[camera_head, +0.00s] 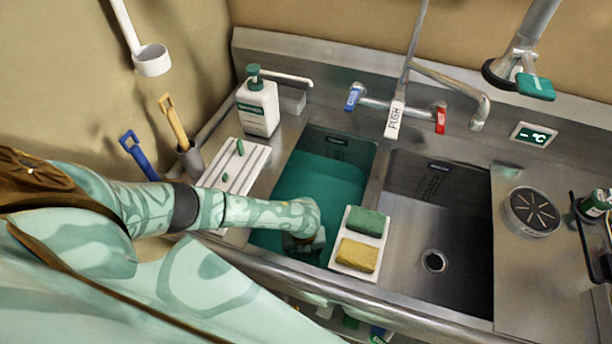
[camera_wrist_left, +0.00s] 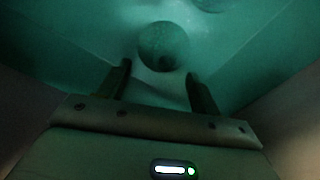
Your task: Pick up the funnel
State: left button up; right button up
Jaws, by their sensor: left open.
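My left arm reaches into the left sink basin, and its gripper (camera_head: 303,243) is down in the green water, its fingers hidden in the head view. In the left wrist view the two fingers of this gripper (camera_wrist_left: 158,73) are apart with nothing held between them. A round teal thing with a small dark spot, which looks like the funnel (camera_wrist_left: 163,45), lies just beyond and between the fingertips. Its exact shape is hard to tell in the dim green light. I cannot make out the funnel in the head view. My right gripper is not in view.
Green water (camera_head: 318,182) fills the left basin; the right basin (camera_head: 440,215) is empty. A white tray (camera_head: 337,262) with a green sponge (camera_head: 366,222) and a yellow sponge (camera_head: 357,255) sits on the divider, close beside my gripper. A soap bottle (camera_head: 257,106) and tap (camera_head: 397,105) stand behind.

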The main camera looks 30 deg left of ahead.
pick_arm(q)
jog(key=f+b, duration=0.1)
jog(key=f, duration=0.2)
jog(key=f+b, duration=0.1)
jog(key=f, duration=0.1)
jog(key=shift+w+d+f+b, duration=0.15)
jog(key=shift+w+f+b, duration=0.05)
jog(key=shift+w+b, duration=0.1)
jog(key=shift+r, duration=0.1)
jog(key=c, duration=0.7)
